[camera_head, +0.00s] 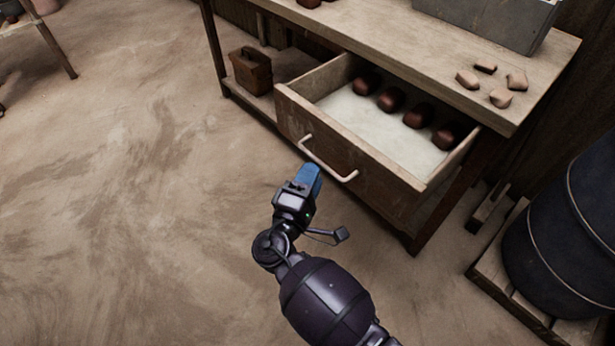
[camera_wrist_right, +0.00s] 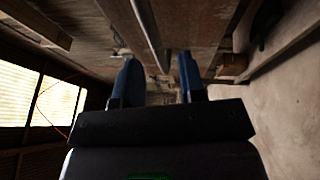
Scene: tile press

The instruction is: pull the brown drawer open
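The brown drawer (camera_head: 335,138) under the wooden workbench stands pulled out, with its pale inside and a row of several dark reddish-brown lumps (camera_head: 390,99) showing. A pale bar handle (camera_head: 341,177) is on its front. My right gripper (camera_head: 311,174) is just in front of and below the handle. In the right wrist view its two blue fingers (camera_wrist_right: 160,79) are apart, with no object clasped. The handle bar (camera_wrist_right: 148,28) shows beyond them, running down toward the gap. I cannot tell whether the fingertips touch it. My left gripper is not in view.
The workbench top (camera_head: 420,45) carries a grey bin (camera_head: 490,22) and several small clay pieces (camera_head: 501,97). A brown box (camera_head: 250,71) sits on the lower shelf. A dark barrel (camera_head: 570,235) stands on a pallet at right. The floor left of the drawer is clear.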

